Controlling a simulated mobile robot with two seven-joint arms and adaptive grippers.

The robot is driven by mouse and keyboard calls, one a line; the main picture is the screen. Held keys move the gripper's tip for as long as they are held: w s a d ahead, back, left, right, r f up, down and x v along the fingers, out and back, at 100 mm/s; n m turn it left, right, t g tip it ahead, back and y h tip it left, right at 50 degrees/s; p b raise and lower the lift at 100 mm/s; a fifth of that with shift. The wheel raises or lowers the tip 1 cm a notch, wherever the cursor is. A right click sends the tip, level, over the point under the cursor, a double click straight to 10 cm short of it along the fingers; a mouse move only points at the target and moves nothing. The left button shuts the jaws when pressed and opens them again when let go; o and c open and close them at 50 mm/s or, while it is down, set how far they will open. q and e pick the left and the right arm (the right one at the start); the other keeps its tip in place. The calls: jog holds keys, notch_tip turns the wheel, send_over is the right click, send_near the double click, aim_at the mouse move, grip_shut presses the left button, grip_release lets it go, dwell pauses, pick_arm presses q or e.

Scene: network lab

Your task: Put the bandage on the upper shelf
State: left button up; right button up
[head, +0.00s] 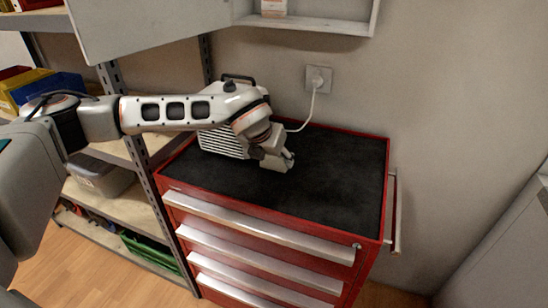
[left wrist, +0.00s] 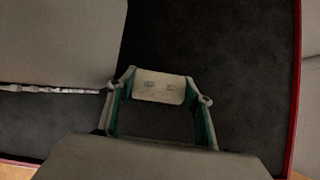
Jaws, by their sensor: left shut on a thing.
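My left gripper (head: 280,160) is low over the black top of the red tool cabinet. In the left wrist view its two green-padded fingers (left wrist: 160,100) are on either side of a small beige piece with two dark marks, which I take to be the bandage (left wrist: 160,87). The gripper is shut on it. In the head view the bandage is hidden or too small to make out. A white wall cabinet (head: 315,25) with its door (head: 140,28) open is at the top; only its bottom part shows, and I cannot tell its upper shelf. My right gripper is out of view.
A white louvred device (head: 222,142) with a dark handle stands behind my left gripper, and a cable runs to the wall socket (head: 319,79). The right of the black top (head: 335,180) is clear. A small box (head: 274,8) stands in the wall cabinet. Metal shelving (head: 140,160) is at left.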

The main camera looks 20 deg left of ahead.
pick_arm(q)
jog(key=shift+s, duration=0.1)
jog(key=shift+f, duration=0.15)
jog(key=o, duration=0.6)
jog(key=shift+o, duration=0.2)
jog(key=shift+r, duration=0.35)
jog(key=v, duration=1.1)
jog(key=shift+s+r+b, duration=0.2)
jog(key=shift+r+b, duration=0.1)
jog(key=shift+b, duration=0.15)
